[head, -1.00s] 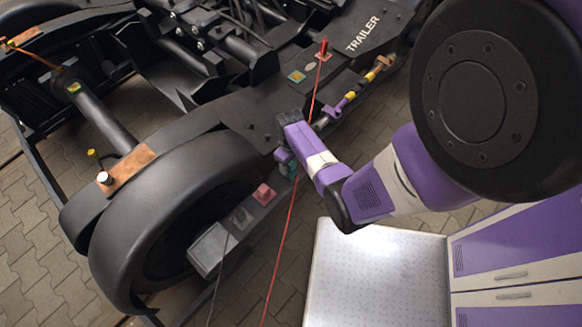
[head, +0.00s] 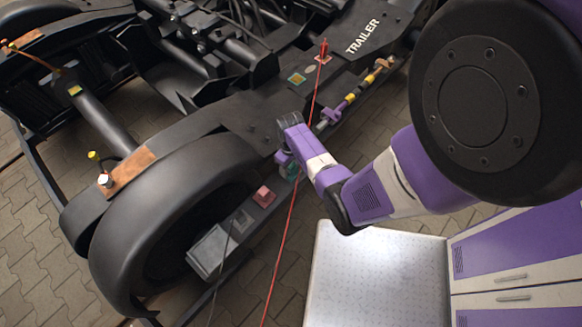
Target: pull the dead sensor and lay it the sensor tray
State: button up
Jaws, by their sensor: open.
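My gripper (head: 286,166) points down beside the bogie's side rail, by a small teal part (head: 292,172). The jaws are open. My wrist hides most of the spot below, and I cannot tell whether the jaws touch the teal part. A pink block (head: 264,196) and a grey socket-like piece (head: 241,219) with a dark cable sit along the same rail, lower left of the gripper. I cannot tell which part is the dead sensor. No tray is clearly marked as the sensor tray; a bare, bright metal worktop (head: 375,275) lies at lower right.
A red cable (head: 291,215) runs from a red plug (head: 323,50) down past my gripper. A large black wheel (head: 170,215) stands at left. A purple-and-yellow rod (head: 350,98) lies behind the gripper. Purple drawers (head: 515,260) flank the worktop.

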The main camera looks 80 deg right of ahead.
dwell(0.5)
grip_shut()
jog(key=shift+r, duration=0.15)
jog(key=shift+r+p, duration=2.85)
jog(key=shift+p, duration=0.2)
